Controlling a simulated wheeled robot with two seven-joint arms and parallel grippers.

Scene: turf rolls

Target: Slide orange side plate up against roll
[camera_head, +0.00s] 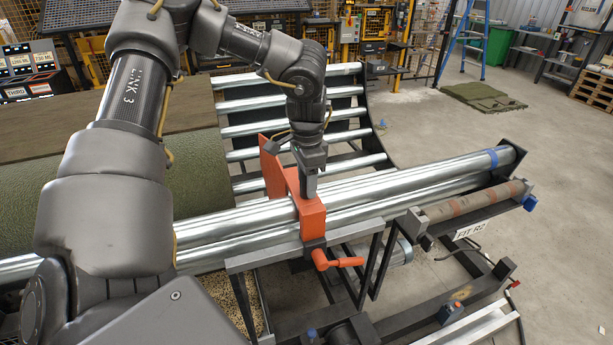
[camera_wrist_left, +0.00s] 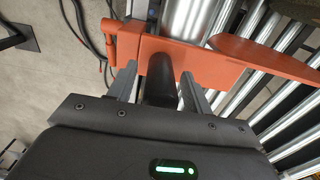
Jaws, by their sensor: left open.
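The orange side plate (camera_head: 272,168) rides on the long steel rollers by an orange bracket with a crank handle at its front. It also shows across the top of the left wrist view (camera_wrist_left: 222,65). The green turf roll (camera_head: 202,172) lies to its left, partly hidden by my arm, with a clear gap between them. My left gripper (camera_head: 309,190) points down just above the bracket, right of the plate. In the wrist view its open fingers (camera_wrist_left: 158,75) stand on either side of a dark round post (camera_wrist_left: 158,82) at the bracket; whether they touch it I cannot tell.
Long steel rollers (camera_head: 400,180) run to the right with free length beyond the bracket. Cross rollers (camera_head: 255,128) lie behind. A worn cylinder (camera_head: 470,203) lies in a frame at the right. Open concrete floor lies farther right.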

